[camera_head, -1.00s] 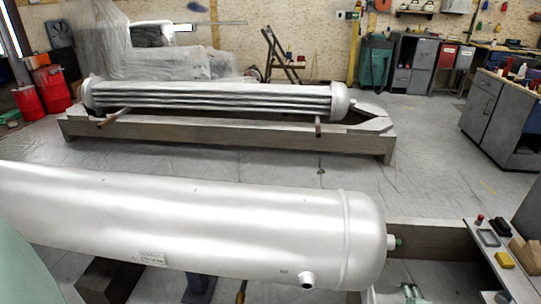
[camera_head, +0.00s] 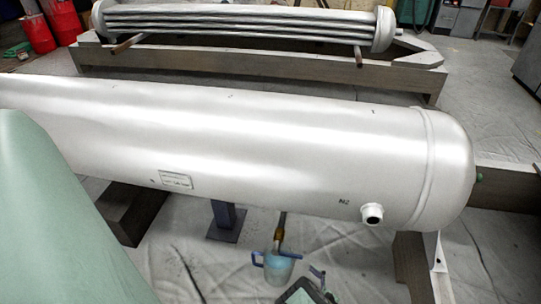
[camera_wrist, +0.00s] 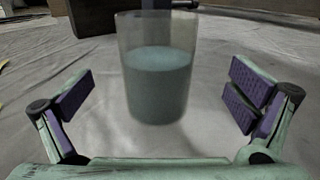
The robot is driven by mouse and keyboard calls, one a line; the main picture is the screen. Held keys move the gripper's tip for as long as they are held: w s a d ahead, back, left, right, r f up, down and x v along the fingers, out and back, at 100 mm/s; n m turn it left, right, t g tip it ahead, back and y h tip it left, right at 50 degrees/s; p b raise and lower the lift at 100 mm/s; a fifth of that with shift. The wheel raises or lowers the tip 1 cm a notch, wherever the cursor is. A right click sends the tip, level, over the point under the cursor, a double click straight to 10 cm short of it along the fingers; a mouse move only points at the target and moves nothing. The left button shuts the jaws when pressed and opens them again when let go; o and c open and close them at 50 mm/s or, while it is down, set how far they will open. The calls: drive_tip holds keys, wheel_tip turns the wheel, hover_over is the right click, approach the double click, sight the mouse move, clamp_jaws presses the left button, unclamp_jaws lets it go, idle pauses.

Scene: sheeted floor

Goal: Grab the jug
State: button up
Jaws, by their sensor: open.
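The jug (camera_wrist: 157,85) is a clear, straight-sided vessel part filled with blue-grey liquid. It stands upright on the sheeted floor. In the wrist view it is in the middle, beyond and between the spread fingers of my gripper (camera_wrist: 162,92). The fingers have purple pads, are open and do not touch it. In the head view the jug (camera_head: 279,268) stands at the bottom centre, in front of the silver tank. Blue parts show on both sides of it; I cannot tell whether the left one is a handle or a finger. No handle is clear in the wrist view.
The big silver tank (camera_head: 270,150) lies across the head view, its nozzle (camera_head: 372,214) close to the right of the jug. A dark support post (camera_head: 226,222) stands behind left. A green surface (camera_head: 50,215) fills the lower left. A tube bundle (camera_head: 240,24) lies behind.

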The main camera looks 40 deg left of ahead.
sight(289, 272)
drive_tip(key=a+b, duration=0.2)
drive_tip(key=a, duration=0.1)
drive_tip(key=a+b, duration=0.1)
drive_tip(key=a, duration=0.1)
drive_tip(key=shift+w+a+f+b, duration=0.1)
drive_tip(key=shift+w+f+b, duration=0.1)
drive_tip(key=shift+f+b, duration=0.15)
drive_tip(key=shift+a+r, duration=0.1)
drive_tip(key=shift+a, duration=0.3)
drive_tip(key=a+b, duration=0.1)
drive_tip(key=a, duration=0.4)
drive_tip(key=shift+r+b, duration=0.1)
drive_tip(key=shift+b, duration=0.3)
drive_tip(key=shift+c, duration=0.4)
drive_tip(key=shift+r, duration=0.1)
drive_tip(key=c, duration=1.8)
